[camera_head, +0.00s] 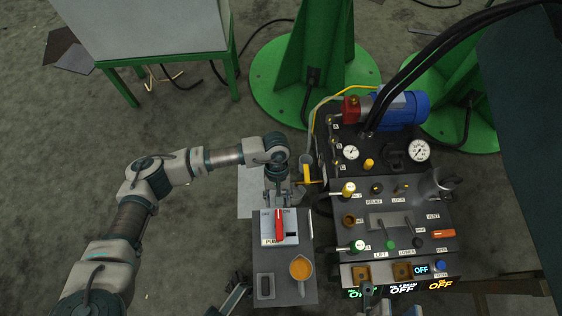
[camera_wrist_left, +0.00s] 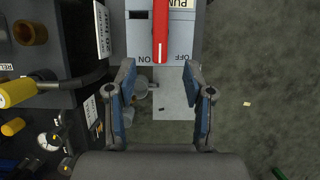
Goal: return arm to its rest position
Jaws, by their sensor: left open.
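My left arm comes in from the left, and its gripper (camera_head: 281,197) is above the far edge of a white switch box with a red lever (camera_head: 279,226). In the left wrist view the two blue-padded fingers (camera_wrist_left: 160,98) are spread apart with nothing between them. The red lever (camera_wrist_left: 160,32) shows just past the fingertips, by the ON and OFF labels, and no contact shows. My right gripper (camera_head: 374,298) seems to be at the bottom edge, in front of the panel. It is small and partly cut off, so its fingers cannot be made out.
A dark control panel (camera_head: 376,222) with valves, knobs and gauges stands right of the left gripper. A yellow-handled part (camera_head: 306,170) is close beside that gripper. An orange-filled cup (camera_head: 301,268) stands on the grey stand (camera_head: 267,263). Open floor (camera_head: 205,225) lies left of the stand.

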